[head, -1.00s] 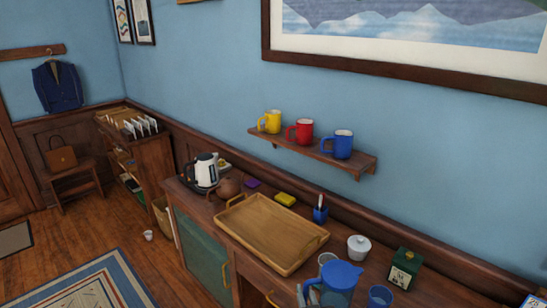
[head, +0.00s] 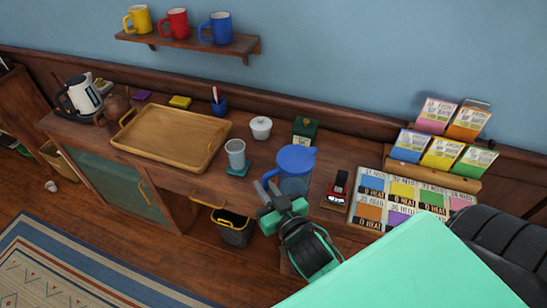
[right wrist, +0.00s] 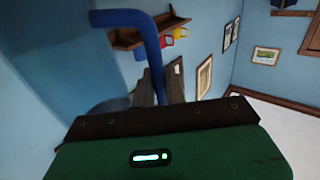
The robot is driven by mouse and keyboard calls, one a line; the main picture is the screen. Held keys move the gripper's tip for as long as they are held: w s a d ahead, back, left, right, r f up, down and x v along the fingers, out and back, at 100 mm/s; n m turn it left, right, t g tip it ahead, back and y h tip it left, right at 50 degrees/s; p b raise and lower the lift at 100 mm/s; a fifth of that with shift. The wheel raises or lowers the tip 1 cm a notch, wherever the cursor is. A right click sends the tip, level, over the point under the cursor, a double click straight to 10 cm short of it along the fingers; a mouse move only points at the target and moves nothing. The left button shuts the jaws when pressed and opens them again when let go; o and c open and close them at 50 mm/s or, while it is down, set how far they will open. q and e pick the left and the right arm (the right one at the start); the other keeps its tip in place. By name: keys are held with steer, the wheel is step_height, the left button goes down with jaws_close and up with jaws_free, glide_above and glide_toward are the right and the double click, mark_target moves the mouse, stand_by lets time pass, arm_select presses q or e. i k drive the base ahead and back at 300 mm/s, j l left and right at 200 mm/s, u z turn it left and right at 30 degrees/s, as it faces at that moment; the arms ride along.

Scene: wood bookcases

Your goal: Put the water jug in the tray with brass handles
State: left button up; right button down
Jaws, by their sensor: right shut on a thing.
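The water jug (head: 295,183) has a blue lid and a clear bluish body. In the head view it is at the counter's front, right of the tray. I cannot tell whether its base touches the counter. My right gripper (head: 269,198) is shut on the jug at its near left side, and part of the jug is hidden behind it. A blue curved bar, seemingly the jug's handle (right wrist: 150,45), rises in the right wrist view. The wooden tray with brass handles (head: 165,152) lies empty on the counter. My left gripper is not in view.
A grey cup (head: 235,150) on a teal coaster stands between tray and jug. A white lidded bowl (head: 261,127) and a dark green box (head: 305,130) stand behind. Colored cards (head: 400,197) lie right.

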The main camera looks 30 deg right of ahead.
mark_target(145, 130)
steer(key=i+j+z, duration=0.1)
steer(key=i+j, duration=0.3)
steer(key=i+j+z, duration=0.1)
steer(key=i+j, duration=0.25)
steer(key=i+j+z, duration=0.1)
steer(key=i+j, duration=0.25)
steer(key=j, duration=0.15)
steer(key=i+j+z, duration=0.1)
steer(key=i+j, duration=0.25)
steer(key=j, duration=0.15)
steer(key=i+j+z, duration=0.1)
steer(key=i+j, duration=0.2)
steer(key=j, duration=0.2)
